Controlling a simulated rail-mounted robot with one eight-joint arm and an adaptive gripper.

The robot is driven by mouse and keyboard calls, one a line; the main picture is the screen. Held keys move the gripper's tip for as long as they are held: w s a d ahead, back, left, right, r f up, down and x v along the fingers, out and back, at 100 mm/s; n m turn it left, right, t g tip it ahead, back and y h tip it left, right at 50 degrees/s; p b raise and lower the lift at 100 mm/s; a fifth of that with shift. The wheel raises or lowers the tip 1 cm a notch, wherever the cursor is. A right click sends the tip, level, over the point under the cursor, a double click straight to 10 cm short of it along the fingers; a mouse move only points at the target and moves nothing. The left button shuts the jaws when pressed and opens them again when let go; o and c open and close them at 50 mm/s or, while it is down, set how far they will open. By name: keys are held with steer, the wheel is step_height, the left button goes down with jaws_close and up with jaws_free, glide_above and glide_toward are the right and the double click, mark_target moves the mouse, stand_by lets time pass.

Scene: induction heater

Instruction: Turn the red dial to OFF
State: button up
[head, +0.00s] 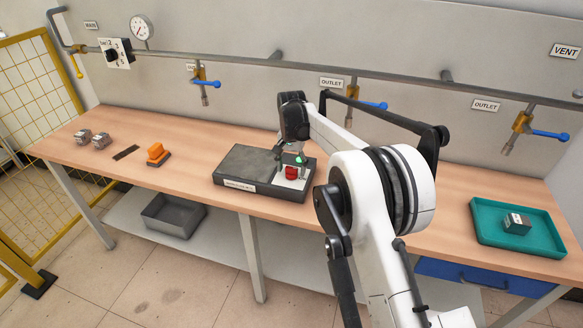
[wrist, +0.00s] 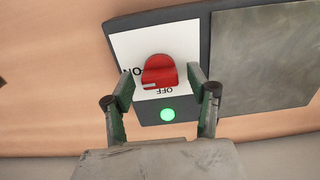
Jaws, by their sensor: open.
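The red dial (head: 291,173) sits on a white plate at the right end of the grey induction heater (head: 246,165). In the wrist view the dial (wrist: 160,70) lies between the two fingers of my gripper (wrist: 159,88), which is open. The fingertips are on either side of the dial, with a visible gap at each side. ON is printed at the dial's left and OFF below it, upside down. A pale mark shows on the dial's lower left edge. A green light (wrist: 167,115) glows below the plate. My gripper (head: 289,158) is above the dial in the head view.
An orange-handled block (head: 157,153) and small metal blocks (head: 91,139) are on the bench at left. A teal tray (head: 488,238) holding a grey block (head: 517,223) is at right. A pipe (head: 320,65) with blue-handled valves runs along the wall behind.

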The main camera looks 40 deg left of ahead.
steer(key=c, duration=1.1)
steer(key=shift+c, duration=0.2)
steer(key=n+b, duration=0.3)
steer(key=shift+f+n, duration=0.15)
steer(key=shift+n, duration=0.15)
steer(key=n+b, duration=0.2)
steer(key=n, duration=0.2)
steer(key=shift+n+b, duration=0.3)
steer(key=shift+b, duration=0.1)
steer(key=n+b, duration=0.1)
steer(key=n, duration=0.4)
steer(key=shift+b, duration=0.4)
steer(key=shift+n+b, duration=0.45)
steer(key=shift+n, duration=1.85)
